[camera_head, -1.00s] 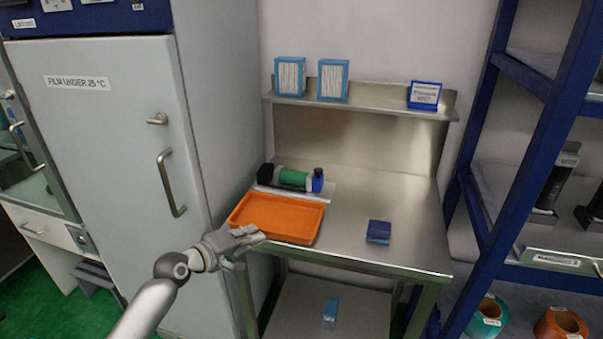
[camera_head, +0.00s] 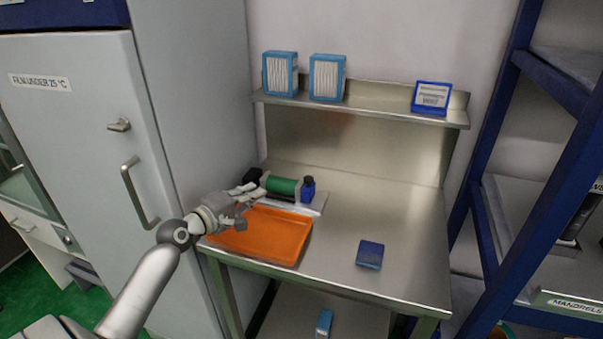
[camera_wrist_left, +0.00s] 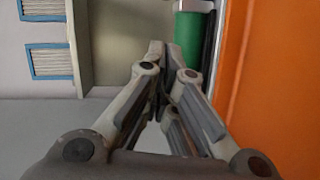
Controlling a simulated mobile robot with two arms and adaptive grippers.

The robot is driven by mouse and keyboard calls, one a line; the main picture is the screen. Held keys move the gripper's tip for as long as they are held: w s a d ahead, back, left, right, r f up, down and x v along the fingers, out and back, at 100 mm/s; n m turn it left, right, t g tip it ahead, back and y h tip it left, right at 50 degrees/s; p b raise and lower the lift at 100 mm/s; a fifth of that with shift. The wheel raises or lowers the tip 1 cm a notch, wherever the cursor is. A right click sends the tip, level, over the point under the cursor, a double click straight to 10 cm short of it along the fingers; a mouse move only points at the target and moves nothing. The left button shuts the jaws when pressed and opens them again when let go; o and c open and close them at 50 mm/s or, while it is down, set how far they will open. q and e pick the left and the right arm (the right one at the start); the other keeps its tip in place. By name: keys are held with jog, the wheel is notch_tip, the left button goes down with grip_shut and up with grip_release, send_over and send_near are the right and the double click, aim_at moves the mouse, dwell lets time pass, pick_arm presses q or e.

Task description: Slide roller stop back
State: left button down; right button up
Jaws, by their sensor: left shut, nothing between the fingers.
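A green roller (camera_head: 283,186) lies at the back left of the steel bench, with a black part (camera_head: 252,175) at its left end and a blue piece (camera_head: 308,189) standing at its right end. I cannot tell which part is the roller stop. My left gripper (camera_head: 258,193) is shut and empty, over the back left of the orange tray and close in front of the roller's left end. In the left wrist view its fingers (camera_wrist_left: 158,50) meet just beside the green roller (camera_wrist_left: 188,42). Contact cannot be told. My right gripper is not in view.
The orange tray (camera_head: 275,240) sits at the bench's front left. A small dark blue box (camera_head: 370,254) lies on the bench (camera_head: 400,215) to the right, with clear steel around it. A tall cabinet (camera_head: 85,150) stands close on the left, a blue rack (camera_head: 500,180) on the right.

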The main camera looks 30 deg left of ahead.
aim_at(309, 188)
pick_arm(q)
jog(key=shift+w, duration=0.2)
jog(key=w, duration=0.3)
jog(key=w+p, duration=0.1)
jog(key=w, duration=0.4)
jog(key=shift+w+d+f, duration=0.35)
jog(key=shift+w, duration=0.05)
jog(key=shift+w+d+f+p, duration=0.25)
jog(key=shift+w+d+p, duration=0.55)
jog(key=shift+w+d, duration=0.35)
jog(key=shift+w+d+f, duration=0.2)
jog(key=shift+w+d, duration=0.1)
jog(key=shift+d, duration=0.05)
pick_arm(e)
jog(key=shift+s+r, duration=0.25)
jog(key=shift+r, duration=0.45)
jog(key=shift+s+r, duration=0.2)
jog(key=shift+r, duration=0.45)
